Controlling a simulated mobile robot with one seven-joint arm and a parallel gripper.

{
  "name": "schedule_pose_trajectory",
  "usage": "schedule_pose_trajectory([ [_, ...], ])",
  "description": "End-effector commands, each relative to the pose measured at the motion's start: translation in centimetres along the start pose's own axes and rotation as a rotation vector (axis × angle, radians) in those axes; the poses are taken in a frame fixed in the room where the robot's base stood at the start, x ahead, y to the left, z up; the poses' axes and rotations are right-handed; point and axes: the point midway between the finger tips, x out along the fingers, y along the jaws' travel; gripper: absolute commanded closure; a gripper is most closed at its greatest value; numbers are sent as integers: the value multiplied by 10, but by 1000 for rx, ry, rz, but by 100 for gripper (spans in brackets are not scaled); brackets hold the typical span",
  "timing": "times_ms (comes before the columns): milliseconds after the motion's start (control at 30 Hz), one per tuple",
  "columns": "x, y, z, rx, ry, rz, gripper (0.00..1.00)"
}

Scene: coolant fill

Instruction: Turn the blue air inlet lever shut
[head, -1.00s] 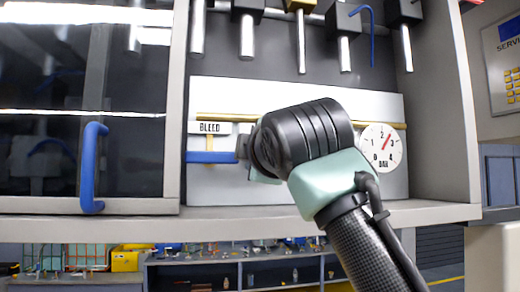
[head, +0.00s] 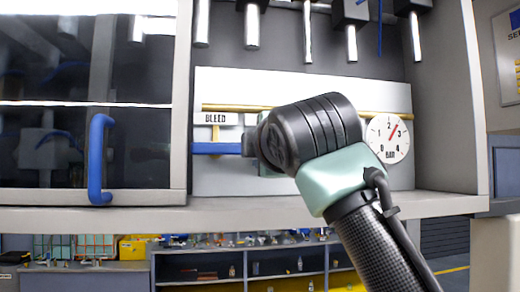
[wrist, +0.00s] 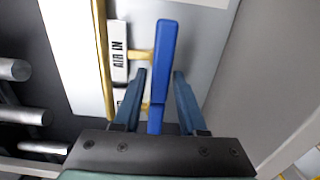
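The blue air inlet lever (wrist: 164,55) shows in the wrist view beside the AIR IN label (wrist: 119,52), on a yellow pipe stub. It lies roughly along the view's vertical. My gripper (wrist: 159,72) is open, one finger on each side of the blue bar, with a visible gap on both sides. A lower, narrower blue piece (wrist: 155,121) continues between the fingers; it may be a separate lever. In the head view my wrist hides the AIR IN area and most of my gripper. A blue horizontal bar (head: 217,148) shows under the BLEED label (head: 216,118).
A round pressure gauge (head: 388,138) sits right of my wrist, its red needle between 2 and 3. Metal cylinders (head: 252,28) hang above the panel. A dark glass door (head: 60,145) with a blue handle (head: 97,160) is at left. A ledge (head: 250,214) runs below.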

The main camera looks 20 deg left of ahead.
Motion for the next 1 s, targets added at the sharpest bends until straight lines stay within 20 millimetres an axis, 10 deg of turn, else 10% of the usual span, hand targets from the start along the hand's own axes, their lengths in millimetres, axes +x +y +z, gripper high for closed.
schedule_pose_trajectory([
  [467,-8,-2,1,3,-1,2,45],
  [1000,-111,-4,0,0,-1,3,45],
])
